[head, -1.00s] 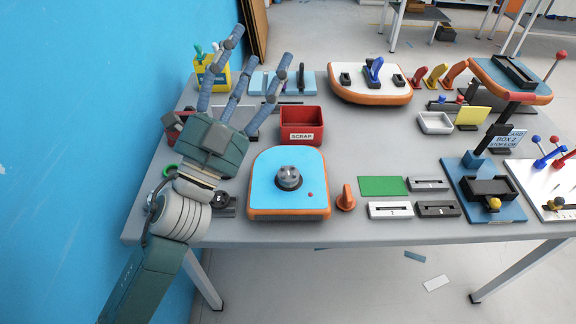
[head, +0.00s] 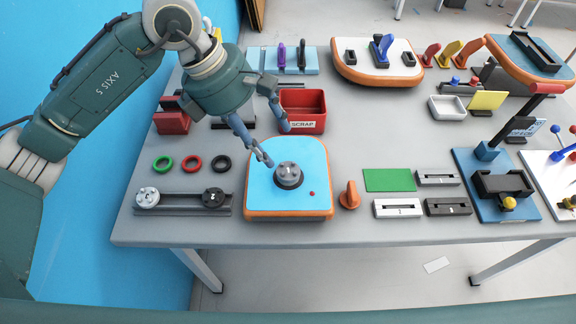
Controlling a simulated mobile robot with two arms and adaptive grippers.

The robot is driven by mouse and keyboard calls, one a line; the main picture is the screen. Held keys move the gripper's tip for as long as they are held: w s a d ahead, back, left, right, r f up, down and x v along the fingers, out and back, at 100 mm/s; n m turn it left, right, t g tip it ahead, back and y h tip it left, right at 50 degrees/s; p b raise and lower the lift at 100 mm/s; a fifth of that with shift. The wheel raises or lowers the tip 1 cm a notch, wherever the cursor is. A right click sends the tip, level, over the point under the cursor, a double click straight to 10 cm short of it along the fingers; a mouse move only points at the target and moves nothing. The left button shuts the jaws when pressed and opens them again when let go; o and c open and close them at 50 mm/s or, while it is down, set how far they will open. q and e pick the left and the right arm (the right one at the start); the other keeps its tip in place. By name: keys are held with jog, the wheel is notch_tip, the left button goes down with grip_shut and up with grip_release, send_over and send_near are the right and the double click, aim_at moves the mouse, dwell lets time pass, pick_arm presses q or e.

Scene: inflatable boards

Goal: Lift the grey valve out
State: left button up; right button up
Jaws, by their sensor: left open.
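The grey valve (head: 288,172) sits upright in a dark round seat in the middle of the blue inflatable board (head: 262,200), which has an orange and white rim. My left gripper (head: 277,146) reaches down from the upper left with its blue-grey fingers spread and empty. One fingertip is just up and left of the valve, over the board; another hangs near the red scrap bin. I cannot tell whether any finger touches the valve. My right gripper is not in view.
The red scrap bin (head: 317,124) stands behind the board. An orange knob (head: 349,195) stands close to its right. On the left are green, red and black rings and a rail (head: 180,212) with two round caps. A green pad (head: 388,180) lies farther right.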

aim_at(283, 171)
pick_arm(q)
jog(key=p+x, duration=0.1)
jog(key=x, duration=0.1)
jog(key=p+x, duration=0.1)
jog(key=x, duration=0.2)
jog(key=p+x, duration=0.1)
jog(key=x, duration=0.2)
jog(key=shift+s+a+f, duration=0.15)
jog(key=shift+s+f, duration=0.1)
jog(key=shift+s, duration=0.15)
jog(key=shift+w+f, duration=0.1)
jog(key=shift+f, duration=0.3)
jog(key=c, duration=1.1)
